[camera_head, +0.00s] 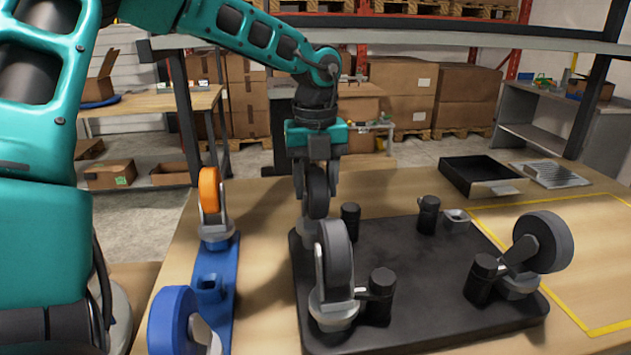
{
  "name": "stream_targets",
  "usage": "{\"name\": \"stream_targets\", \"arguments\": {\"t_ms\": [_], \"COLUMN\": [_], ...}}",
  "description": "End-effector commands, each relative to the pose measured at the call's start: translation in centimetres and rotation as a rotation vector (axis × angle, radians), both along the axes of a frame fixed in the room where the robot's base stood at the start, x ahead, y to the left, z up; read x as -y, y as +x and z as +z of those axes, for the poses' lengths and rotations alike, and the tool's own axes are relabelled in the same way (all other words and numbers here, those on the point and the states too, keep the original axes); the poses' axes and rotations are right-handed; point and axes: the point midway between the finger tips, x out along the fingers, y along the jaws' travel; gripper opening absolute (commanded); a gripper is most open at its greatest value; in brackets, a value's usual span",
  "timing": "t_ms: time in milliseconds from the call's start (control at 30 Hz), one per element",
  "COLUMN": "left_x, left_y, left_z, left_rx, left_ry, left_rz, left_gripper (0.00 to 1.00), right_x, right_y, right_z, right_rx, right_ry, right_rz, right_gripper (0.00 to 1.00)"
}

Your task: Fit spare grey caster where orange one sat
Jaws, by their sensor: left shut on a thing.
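My left gripper (317,178) points down and is shut on a grey caster (318,197) at the back left corner of the black base plate (430,265). The held caster's foot is partly hidden by a nearer grey caster (337,258), so I cannot tell whether it is seated. Another grey caster (543,241) is at the plate's front right corner, tilted. The back right corner has an empty grey socket (455,217) beside a black post (428,215). The orange caster (209,190) stands upright at the far end of the blue rack (218,262). My right gripper is not in view.
A blue caster (172,322) is at the rack's near end, with an empty blue holder (209,287) between. A black tray (482,176) and a ridged grey plate (550,174) lie at the back right. Yellow tape (551,201) marks a clear area on the right.

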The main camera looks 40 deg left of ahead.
Motion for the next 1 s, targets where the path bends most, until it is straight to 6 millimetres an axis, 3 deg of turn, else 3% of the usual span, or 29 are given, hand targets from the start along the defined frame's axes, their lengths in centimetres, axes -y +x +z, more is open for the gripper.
{"name": "stream_targets", "arguments": {"t_ms": [33,67,367,667,833,1000], "left_x": [0.0,0.0,0.0,0.0,0.0,0.0], "left_y": [0.0,0.1,0.0,0.0,0.1,0.1], "left_z": [-0.2,-0.1,-0.1,-0.2,2.1,6.1], "left_rx": [0.003,0.003,0.001,-0.001,0.003,0.007], "left_ry": [0.000,0.000,0.000,0.000,0.001,0.002], "left_rz": [0.000,0.000,0.000,0.000,0.000,0.000], "left_gripper": [0.00,0.50,0.78,0.78,0.78,0.78], "right_x": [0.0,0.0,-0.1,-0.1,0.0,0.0], "right_y": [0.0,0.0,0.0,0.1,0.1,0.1], "right_z": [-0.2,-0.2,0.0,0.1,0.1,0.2], "right_rx": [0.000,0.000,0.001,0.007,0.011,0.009], "right_ry": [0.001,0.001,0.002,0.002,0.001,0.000], "right_rz": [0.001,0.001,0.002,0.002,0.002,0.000], "right_gripper": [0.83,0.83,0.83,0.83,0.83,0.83]}}
